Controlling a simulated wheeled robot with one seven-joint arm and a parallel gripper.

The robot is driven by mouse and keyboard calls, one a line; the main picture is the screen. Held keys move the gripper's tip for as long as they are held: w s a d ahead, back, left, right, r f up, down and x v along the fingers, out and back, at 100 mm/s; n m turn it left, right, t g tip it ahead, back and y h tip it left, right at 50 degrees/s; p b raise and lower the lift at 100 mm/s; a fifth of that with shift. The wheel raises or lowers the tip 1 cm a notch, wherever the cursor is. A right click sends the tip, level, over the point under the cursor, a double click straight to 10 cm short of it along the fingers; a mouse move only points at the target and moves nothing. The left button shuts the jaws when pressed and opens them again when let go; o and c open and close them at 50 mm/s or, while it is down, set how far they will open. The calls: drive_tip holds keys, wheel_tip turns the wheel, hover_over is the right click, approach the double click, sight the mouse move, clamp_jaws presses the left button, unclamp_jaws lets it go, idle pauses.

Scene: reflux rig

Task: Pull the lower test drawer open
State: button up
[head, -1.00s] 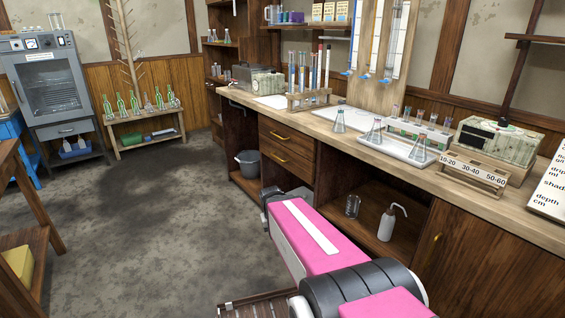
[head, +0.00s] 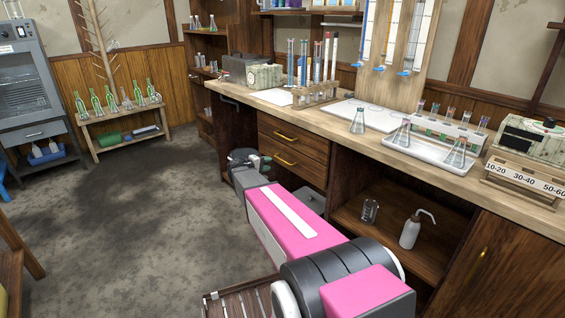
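The lower test drawer (head: 303,172) is the lower of two dark wooden drawers under the bench, each with a gold bar handle. Its front looks flush with the drawer above. Its handle (head: 286,160) shows clear of my arm, but my arm covers part of the area below the drawer. My gripper (head: 248,157) is a small dark shape at the far end of my pink arm, just left of the lower drawer and its handle in the picture. It looks apart from the handle, though depth is hard to judge. Its fingers are too small and dark to read.
The upper drawer (head: 293,143) is shut. The long bench top (head: 340,118) holds tube racks and flasks. Right of the drawers, an open shelf holds a beaker (head: 369,212) and a white wash bottle (head: 411,232). The grey floor (head: 140,220) to the left is open.

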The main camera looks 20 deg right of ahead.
drive_tip(key=x, duration=1)
drive_tip(key=shift+d, duration=0.15)
clamp_jaws()
